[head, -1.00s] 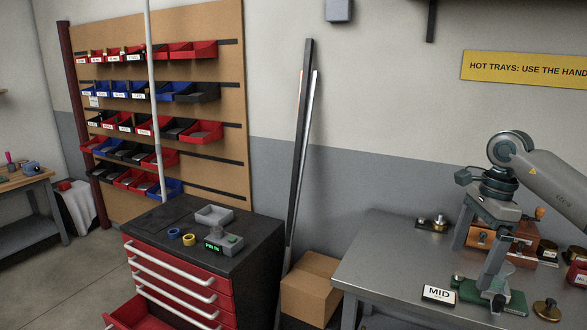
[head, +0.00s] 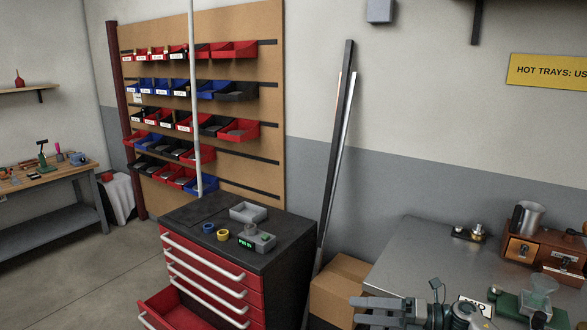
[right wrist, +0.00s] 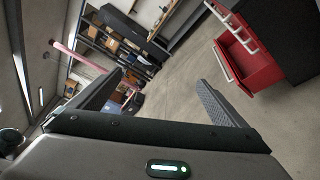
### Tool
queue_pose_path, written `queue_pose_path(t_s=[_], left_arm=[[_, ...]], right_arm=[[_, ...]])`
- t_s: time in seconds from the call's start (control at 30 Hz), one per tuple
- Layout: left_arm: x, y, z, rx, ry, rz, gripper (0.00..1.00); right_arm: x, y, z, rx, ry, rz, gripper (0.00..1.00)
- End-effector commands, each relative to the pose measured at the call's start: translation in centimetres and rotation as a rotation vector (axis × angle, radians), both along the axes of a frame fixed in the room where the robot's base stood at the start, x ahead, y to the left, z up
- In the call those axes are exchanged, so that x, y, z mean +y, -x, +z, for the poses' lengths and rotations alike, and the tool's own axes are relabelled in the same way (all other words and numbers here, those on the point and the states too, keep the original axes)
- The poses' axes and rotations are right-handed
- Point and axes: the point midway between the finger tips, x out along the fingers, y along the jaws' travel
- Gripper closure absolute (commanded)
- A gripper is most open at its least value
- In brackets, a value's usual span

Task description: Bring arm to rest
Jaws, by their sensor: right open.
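My right gripper (head: 368,311) shows at the bottom of the head view, beside the front left corner of the grey metal bench (head: 425,252). Its two fingers point left and are spread apart with nothing between them. In the right wrist view, the open fingers (right wrist: 158,98) frame bare floor and distant shelving. Most of my right arm is below the head picture's lower edge. My left gripper is in neither view.
A red tool cabinet (head: 205,285) with a lower drawer pulled out stands left of the gripper. A cardboard box (head: 338,287) sits between cabinet and bench. A wooden drawer box (head: 535,252) and a green-based device (head: 520,305) stand on the bench. Floor at left is clear.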

Motion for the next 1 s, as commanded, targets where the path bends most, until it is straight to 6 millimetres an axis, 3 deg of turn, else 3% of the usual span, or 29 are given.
queue_pose_path(t_s=[0.03,0.23,0.47,0.6,0.77,1.0], left_arm=[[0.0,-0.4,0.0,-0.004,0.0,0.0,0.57],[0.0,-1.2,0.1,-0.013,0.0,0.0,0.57],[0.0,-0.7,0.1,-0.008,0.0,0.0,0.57],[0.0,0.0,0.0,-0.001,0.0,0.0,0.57],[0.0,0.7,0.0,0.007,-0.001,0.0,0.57],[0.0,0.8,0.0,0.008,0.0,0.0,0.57]], right_arm=[[0.3,-0.2,-2.6,0.086,-0.075,-0.077,0.04],[-1.1,-0.4,-13.0,0.438,-0.347,-0.424,0.04],[-3.8,3.3,-25.2,0.775,-0.539,-0.754,0.04],[-5.2,7.1,-32.0,0.95,-0.619,-0.93,0.04],[-6.4,12.7,-39.1,1.133,-0.691,-1.119,0.04],[-7.3,22.8,-48.3,1.381,-0.764,-1.386,0.04]])
